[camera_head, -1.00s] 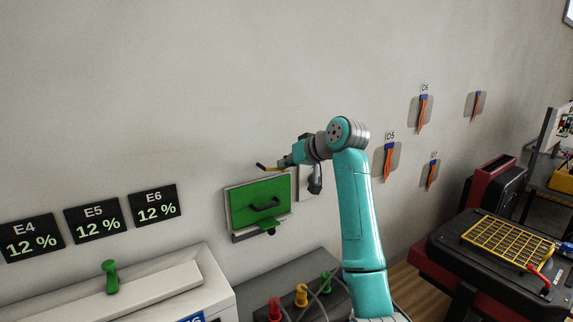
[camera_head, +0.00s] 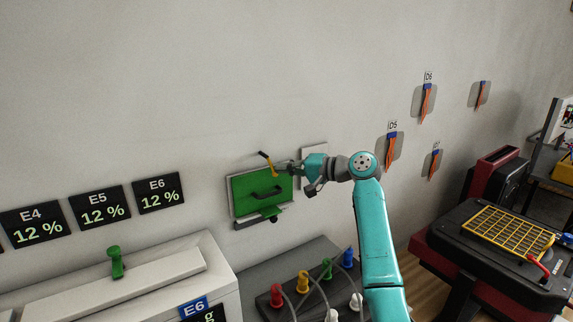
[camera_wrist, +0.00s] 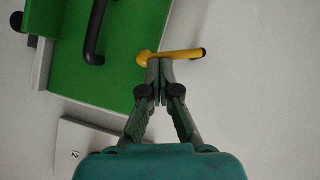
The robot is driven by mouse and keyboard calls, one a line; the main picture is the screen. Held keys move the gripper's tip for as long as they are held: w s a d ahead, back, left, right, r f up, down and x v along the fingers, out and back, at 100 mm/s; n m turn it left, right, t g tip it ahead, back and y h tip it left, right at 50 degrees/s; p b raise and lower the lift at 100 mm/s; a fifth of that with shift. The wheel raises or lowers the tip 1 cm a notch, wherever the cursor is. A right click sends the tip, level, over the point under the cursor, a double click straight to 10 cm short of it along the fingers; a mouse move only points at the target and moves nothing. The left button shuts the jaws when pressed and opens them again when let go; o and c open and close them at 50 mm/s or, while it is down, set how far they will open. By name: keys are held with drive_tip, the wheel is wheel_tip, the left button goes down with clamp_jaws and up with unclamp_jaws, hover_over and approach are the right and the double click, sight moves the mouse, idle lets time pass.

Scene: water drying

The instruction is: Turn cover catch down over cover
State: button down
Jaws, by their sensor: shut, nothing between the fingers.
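The green cover (camera_head: 262,204) with its black handle (camera_head: 264,190) sits on a grey frame on the wall. The yellow cover catch (camera_head: 271,168) is at the cover's upper edge, its black tip pointing up and left, away from the cover. In the wrist view the catch (camera_wrist: 178,55) has its round end by the green cover (camera_wrist: 120,65) and its black tip over the bare wall. My gripper (camera_head: 281,168) is shut and empty beside the catch. In the wrist view its fingertips (camera_wrist: 159,66) are right at the catch's yellow bar; contact is unclear.
A pale wall plate (camera_head: 315,153) is close behind my wrist. A dark box with coloured plugs (camera_head: 303,281) stands below the cover. A white machine (camera_head: 150,282) is at the lower left. The wall above the cover is clear.

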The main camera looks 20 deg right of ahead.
drive_tip(key=shift+s+a+f+m+t+y, duration=0.1)
drive_tip(key=shift+a+f+m+t+y, duration=0.2)
drive_tip(key=shift+m+y, duration=0.4)
drive_tip(key=shift+s+a+f+m+t+y, duration=0.15)
drive_tip(key=shift+a+f+m+y, duration=0.25)
drive_tip(key=shift+m, duration=0.5)
drive_tip(key=shift+d, duration=0.1)
